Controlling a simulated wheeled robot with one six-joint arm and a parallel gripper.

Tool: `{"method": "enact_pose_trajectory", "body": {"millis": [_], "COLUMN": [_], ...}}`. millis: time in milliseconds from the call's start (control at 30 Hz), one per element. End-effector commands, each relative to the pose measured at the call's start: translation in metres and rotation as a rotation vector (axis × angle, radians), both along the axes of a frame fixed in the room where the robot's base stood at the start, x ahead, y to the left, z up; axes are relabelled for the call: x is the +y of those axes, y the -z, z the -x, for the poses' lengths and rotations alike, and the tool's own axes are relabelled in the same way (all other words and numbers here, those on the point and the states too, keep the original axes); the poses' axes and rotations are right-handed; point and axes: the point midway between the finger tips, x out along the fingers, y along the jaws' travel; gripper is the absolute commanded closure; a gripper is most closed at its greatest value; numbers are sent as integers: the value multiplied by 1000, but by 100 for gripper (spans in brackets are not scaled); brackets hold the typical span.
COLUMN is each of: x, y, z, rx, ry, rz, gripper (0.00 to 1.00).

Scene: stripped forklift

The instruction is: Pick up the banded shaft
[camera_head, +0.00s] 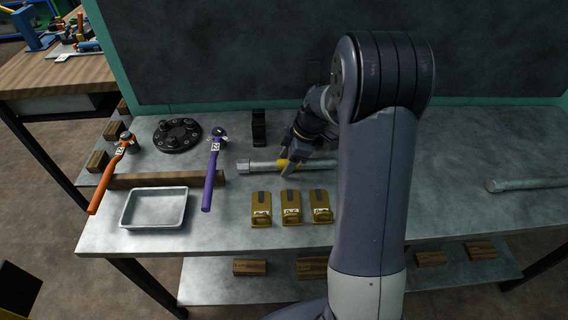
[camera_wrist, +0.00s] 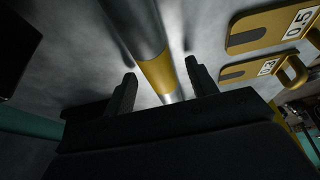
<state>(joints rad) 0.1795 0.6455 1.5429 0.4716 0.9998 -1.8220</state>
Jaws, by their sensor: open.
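The banded shaft (camera_head: 262,166) is a grey metal rod with a yellow band, lying on the metal bench in the head view. Its right part is hidden behind my arm. In the wrist view the shaft (camera_wrist: 133,25) runs between my two fingers, with the yellow band (camera_wrist: 158,74) just beyond the fingertips. My gripper (camera_head: 290,163) is open and sits over the band; in the wrist view its fingers (camera_wrist: 160,84) stand on either side of the shaft with gaps showing. A second plain grey shaft (camera_head: 528,184) lies at the right of the bench.
Several mustard-coloured labelled blocks (camera_head: 290,207) stand in front of the shaft. A purple-handled hammer (camera_head: 212,170), an orange-handled hammer (camera_head: 112,175), a grey tray (camera_head: 154,207) and a black round plate (camera_head: 177,135) lie left. A black holder (camera_head: 259,127) stands behind. Bench right of my arm is mostly clear.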

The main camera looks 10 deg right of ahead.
Motion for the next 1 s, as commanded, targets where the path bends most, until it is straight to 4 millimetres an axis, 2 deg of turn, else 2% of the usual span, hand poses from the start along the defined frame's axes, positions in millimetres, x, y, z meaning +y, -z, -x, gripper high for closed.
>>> {"method": "enact_pose_trajectory", "body": {"millis": [267, 867, 1000], "x": [1, 1, 1], "y": [3, 2, 0], "z": [0, 0, -1], "rx": [0, 0, -4], "ry": [0, 0, 2], "rz": [0, 0, 0], "gripper": [47, 96, 99]}}
